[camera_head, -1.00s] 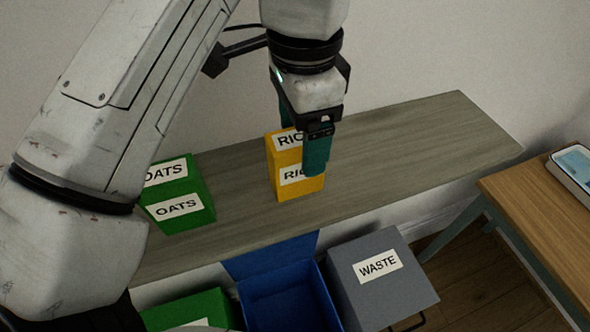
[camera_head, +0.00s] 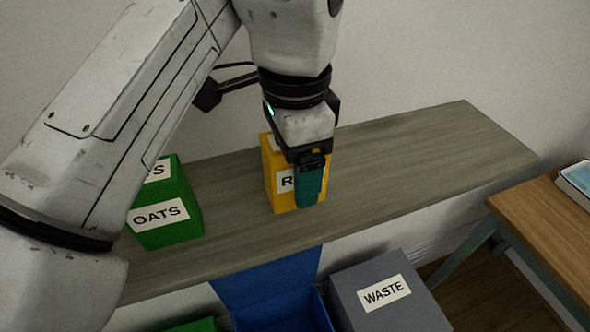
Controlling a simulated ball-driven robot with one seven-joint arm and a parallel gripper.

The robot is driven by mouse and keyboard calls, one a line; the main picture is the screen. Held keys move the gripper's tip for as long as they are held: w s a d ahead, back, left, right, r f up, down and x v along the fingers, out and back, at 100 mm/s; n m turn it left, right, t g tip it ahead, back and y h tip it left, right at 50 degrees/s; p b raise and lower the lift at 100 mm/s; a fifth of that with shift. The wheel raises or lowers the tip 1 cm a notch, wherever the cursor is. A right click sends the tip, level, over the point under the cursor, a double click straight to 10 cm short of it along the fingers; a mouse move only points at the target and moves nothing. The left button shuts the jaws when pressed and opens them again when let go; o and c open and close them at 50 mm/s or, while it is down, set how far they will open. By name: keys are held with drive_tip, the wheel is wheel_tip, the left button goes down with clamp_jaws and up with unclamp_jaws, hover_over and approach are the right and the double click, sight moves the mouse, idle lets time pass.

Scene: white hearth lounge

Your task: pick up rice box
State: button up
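The rice box (camera_head: 283,201) is yellow with white labels and stands upright on the grey wooden shelf (camera_head: 415,157). My gripper (camera_head: 308,185) is right over it, pointing down. One teal finger is in front of the box's right part and covers much of its label. The other finger is hidden behind the box or the gripper body. I cannot tell whether the fingers press on the box.
A green oats box (camera_head: 168,232) stands left on the shelf, partly behind my arm. Below the shelf are an open blue bin (camera_head: 270,283), a grey waste bin (camera_head: 390,300) and a green edge (camera_head: 192,326). A wooden table (camera_head: 545,225) is at right. The shelf's right end is clear.

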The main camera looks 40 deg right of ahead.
drive_tip(key=c, duration=1)
drive_tip(key=shift+r, duration=0.15)
